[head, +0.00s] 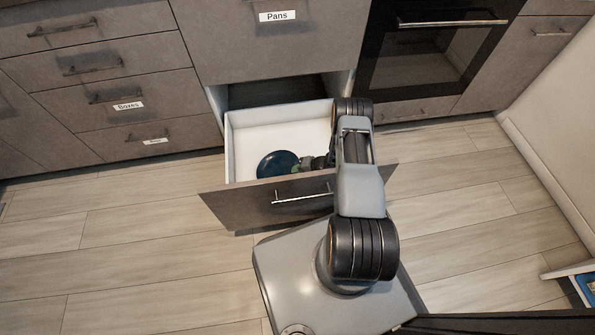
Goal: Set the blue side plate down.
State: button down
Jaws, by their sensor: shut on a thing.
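The blue side plate (277,164) is a dark blue disc in the left part of an open white drawer (265,130). My gripper (305,163) is at the plate's right edge and is shut on it. The plate looks roughly flat and low inside the drawer. I cannot tell whether it touches the drawer's bottom. My arm hides the right part of the drawer, and the fingertips are small and hard to make out.
The drawer's grey front (250,205) with its bar handle stands between my base and the plate. Above is a closed drawer labelled Pans (277,16). A black oven (430,50) is at the right. White bottom shows around the plate.

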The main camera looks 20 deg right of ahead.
jog(key=shift+f, duration=0.1)
jog(key=shift+f, duration=0.15)
jog(key=c, duration=1.2)
grip_release()
jog(key=shift+c, duration=0.2)
